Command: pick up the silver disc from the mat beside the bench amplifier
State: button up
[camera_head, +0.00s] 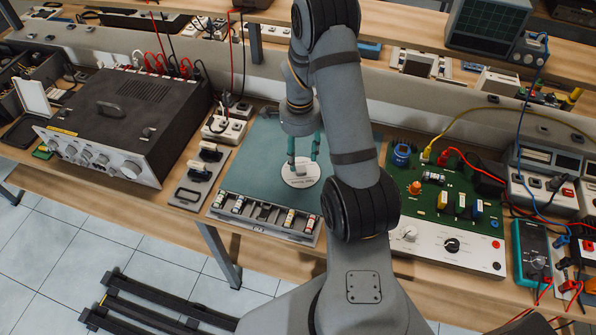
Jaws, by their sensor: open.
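The silver disc (300,181) lies flat on the green mat (250,160), near the front edge of the mat. The bench amplifier (120,125), a dark box with a silver knobbed front, stands to the left of the mat. My gripper (302,165) points down at the disc with its teal fingers apart. The fingertips overlap the far part of the disc in the picture; I cannot tell whether they touch it. My arm hides the right part of the mat.
A tray of small parts (262,216) lies along the mat's front edge. A grey switch panel (200,177) sits between amplifier and mat. A green circuit board (440,190) and a teal multimeter (533,252) are on the right. A shelf (410,38) runs above the back.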

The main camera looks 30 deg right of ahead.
aim_at(301, 169)
jog(key=shift+s+d+f+p, duration=0.15)
jog(key=shift+f+p, duration=0.2)
jog(key=shift+f, duration=0.25)
jog(key=shift+f+p, duration=0.6)
jog(key=shift+f, duration=1.5)
jog(key=shift+c, duration=1)
jog(key=c, duration=0.8)
jog(key=shift+c, duration=0.4)
